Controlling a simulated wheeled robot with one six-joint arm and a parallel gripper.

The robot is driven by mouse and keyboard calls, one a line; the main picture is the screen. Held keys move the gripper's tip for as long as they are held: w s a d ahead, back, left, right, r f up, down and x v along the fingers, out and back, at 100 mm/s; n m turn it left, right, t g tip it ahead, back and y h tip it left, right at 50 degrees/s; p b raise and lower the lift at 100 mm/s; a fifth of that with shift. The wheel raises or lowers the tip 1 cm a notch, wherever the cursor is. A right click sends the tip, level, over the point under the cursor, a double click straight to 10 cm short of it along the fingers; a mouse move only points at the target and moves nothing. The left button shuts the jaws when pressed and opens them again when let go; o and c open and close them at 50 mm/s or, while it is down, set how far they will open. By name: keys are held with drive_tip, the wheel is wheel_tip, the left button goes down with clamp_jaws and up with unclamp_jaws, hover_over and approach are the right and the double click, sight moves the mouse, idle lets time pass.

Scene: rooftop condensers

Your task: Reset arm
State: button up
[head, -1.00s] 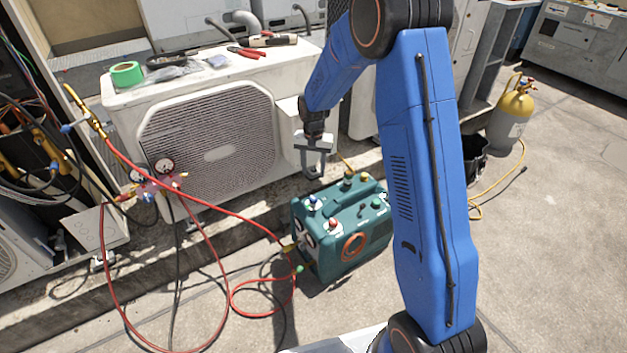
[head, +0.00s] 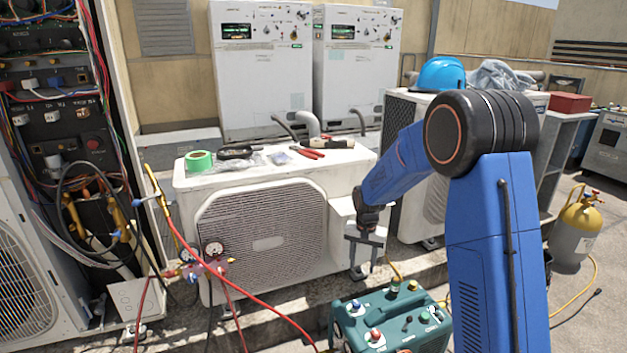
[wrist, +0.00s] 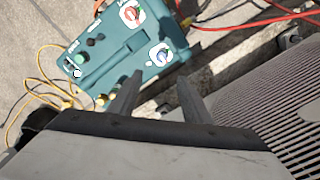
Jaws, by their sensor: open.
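My gripper (head: 362,266) hangs from my blue arm in front of the right end of the white condenser unit (head: 260,235), above and behind the green machine (head: 388,318). Its jaws are open with nothing between them. In the wrist view the two grey fingers (wrist: 158,98) point toward the green machine (wrist: 115,45), apart from it. The machine's top shows red and blue knobs, and its lower part is cut off in the head view.
Green tape (head: 199,161) and red-handled pliers (head: 308,153) lie on top. A yellow-topped cylinder (head: 575,230) stands at right. Open wiring panels (head: 65,120) are at left.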

drive_tip(key=s+d+r+n+t, duration=0.1)
drive_tip(key=s+d+r, duration=0.1)
drive_tip(key=s+r, duration=0.8)
drive_tip(key=s+d+r+n+t, duration=0.1)
drive_tip(key=s+d+r, duration=0.2)
drive_tip(key=s+r, duration=0.6)
drive_tip(key=s+d+r+n+t, duration=0.1)
drive_tip(key=s, duration=1.1)
drive_tip(key=s+d+r+n+t, duration=0.1)
drive_tip(key=s+r+n, duration=0.1)
drive_tip(key=s, duration=0.9)
drive_tip(key=shift+s+t, duration=0.3)
drive_tip(key=shift+s, duration=0.1)
